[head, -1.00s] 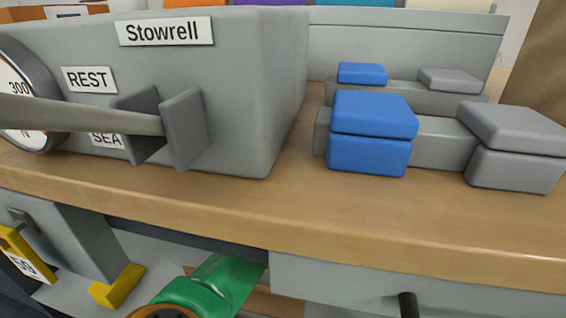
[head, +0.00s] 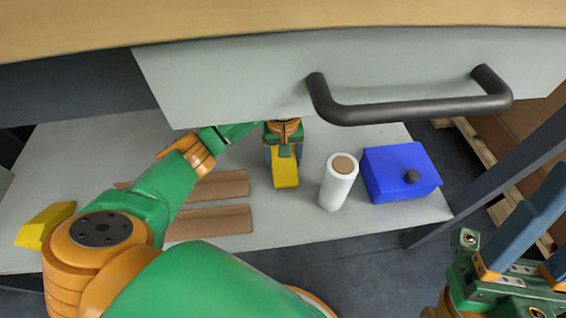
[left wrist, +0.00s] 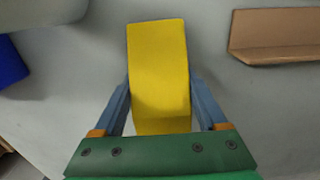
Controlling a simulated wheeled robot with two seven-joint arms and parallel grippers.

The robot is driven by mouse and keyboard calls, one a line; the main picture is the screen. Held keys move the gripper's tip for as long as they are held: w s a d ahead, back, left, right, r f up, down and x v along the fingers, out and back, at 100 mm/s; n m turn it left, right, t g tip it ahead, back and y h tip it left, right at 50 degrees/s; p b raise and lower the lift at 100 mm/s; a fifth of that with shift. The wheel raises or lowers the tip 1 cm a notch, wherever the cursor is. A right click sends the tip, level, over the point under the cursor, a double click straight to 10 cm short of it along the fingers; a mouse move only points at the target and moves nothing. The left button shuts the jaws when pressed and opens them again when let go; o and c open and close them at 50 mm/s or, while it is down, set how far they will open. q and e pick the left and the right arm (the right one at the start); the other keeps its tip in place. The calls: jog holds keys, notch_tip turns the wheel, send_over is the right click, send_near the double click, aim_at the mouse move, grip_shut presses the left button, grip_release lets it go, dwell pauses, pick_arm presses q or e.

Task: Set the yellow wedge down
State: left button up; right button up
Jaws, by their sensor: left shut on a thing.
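A yellow wedge (head: 285,172) is between the blue-grey fingers of my left gripper (head: 283,155), over the grey lower shelf (head: 75,170). In the left wrist view the wedge (left wrist: 158,70) fills the space between the two fingers (left wrist: 160,105), and its far end sticks out past them. I cannot tell whether it touches the shelf. A second yellow wedge-like block (head: 40,226) is at the shelf's left end, partly behind my left arm. My right gripper (head: 535,225) is at the lower right, its fingers apart and partly cut off by the frame, with nothing seen between them.
Brown cardboard strips (head: 212,222) lie left of the held wedge. A white roll (head: 338,185) and a blue box with a dark knob (head: 400,172) stand to its right. A grey drawer front with a dark handle (head: 420,108) overhangs the shelf. Bare shelf lies around the wedge.

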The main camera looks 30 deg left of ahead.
pick_arm(q)
jog(key=shift+f, duration=0.55)
jog(key=shift+r, duration=0.15)
